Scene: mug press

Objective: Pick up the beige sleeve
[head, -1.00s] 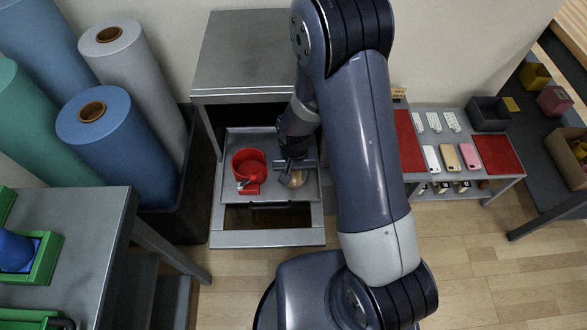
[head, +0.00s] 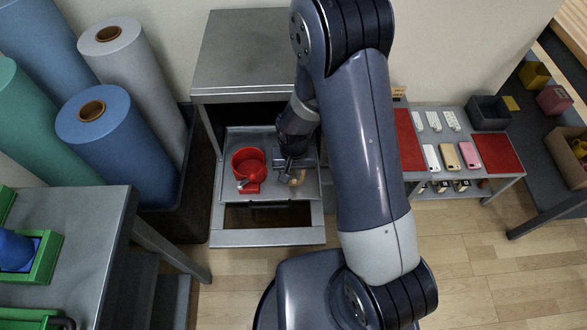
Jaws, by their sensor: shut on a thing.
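A beige curved piece (head: 297,179), seemingly the beige sleeve, is at the right side of the grey drawer tray (head: 265,195). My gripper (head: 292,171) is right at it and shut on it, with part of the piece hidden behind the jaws. I cannot tell whether the piece touches the tray. A red round holder (head: 248,163) with a small front tab is to the left on the same tray, apart from my gripper.
A grey cabinet (head: 248,55) stands behind the tray. Fabric rolls (head: 115,135) are at the left. A shelf at the right holds white, beige (head: 469,155) and pink flat pieces, red mats (head: 497,153) and a dark bin (head: 488,113).

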